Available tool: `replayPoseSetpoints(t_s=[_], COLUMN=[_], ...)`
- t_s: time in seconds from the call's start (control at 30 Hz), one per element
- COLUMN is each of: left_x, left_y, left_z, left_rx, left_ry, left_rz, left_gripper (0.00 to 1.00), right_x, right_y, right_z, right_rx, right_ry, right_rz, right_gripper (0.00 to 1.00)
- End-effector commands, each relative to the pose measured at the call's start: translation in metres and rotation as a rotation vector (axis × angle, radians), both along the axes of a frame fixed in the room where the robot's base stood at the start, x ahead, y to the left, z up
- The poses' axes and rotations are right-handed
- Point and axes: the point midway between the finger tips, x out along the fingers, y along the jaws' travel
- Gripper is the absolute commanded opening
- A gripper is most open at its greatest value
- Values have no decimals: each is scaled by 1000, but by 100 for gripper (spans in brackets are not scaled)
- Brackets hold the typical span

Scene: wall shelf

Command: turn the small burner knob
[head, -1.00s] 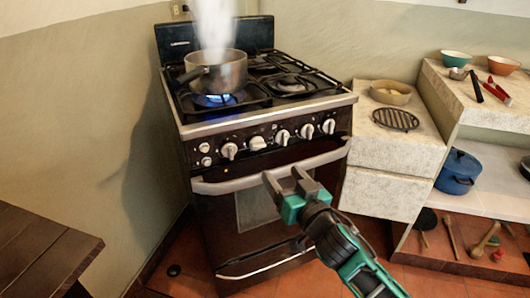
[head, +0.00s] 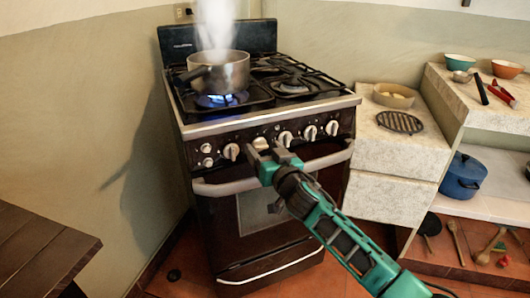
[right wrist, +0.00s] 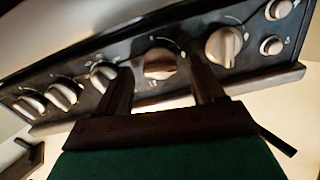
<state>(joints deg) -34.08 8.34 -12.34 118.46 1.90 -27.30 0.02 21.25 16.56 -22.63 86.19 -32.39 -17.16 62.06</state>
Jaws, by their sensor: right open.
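The dark stove carries a row of pale knobs on its front panel. One knob (head: 260,143), left of the panel's middle, is right in front of my right gripper (head: 266,153). In the right wrist view this knob (right wrist: 160,63) shows between my two fingers (right wrist: 162,88), which are open and apart on either side of it. I cannot tell whether the fingers touch it. Other knobs (head: 285,138) stand to the right and another knob (head: 231,151) to the left, with two small round buttons (head: 207,155) at the far left. I see no label naming the small burner. My left gripper is not in view.
A steaming pot (head: 222,72) sits over a lit blue flame (head: 218,100) on the front left burner. The oven handle (head: 225,187) sticks out below the knobs. A counter (head: 400,160) with a bowl (head: 394,95) and trivet (head: 400,122) stands at the right.

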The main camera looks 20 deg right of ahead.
Motion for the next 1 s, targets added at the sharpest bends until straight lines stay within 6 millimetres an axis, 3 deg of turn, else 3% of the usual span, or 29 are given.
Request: replayPoseSetpoints(t_s=[0.17, 0.77, 1.0], left_x=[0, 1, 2], left_y=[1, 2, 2], left_z=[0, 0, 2], left_rx=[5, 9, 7], left_ry=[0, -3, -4], left_rz=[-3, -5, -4], left_gripper=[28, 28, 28], right_x=[0, 0, 0], right_y=[0, 0, 0], right_z=[0, 0, 0], right_rx=[1, 1, -20], right_ry=[0, 0, -2], right_rz=[0, 0, 0], right_gripper=[68, 12, 12])
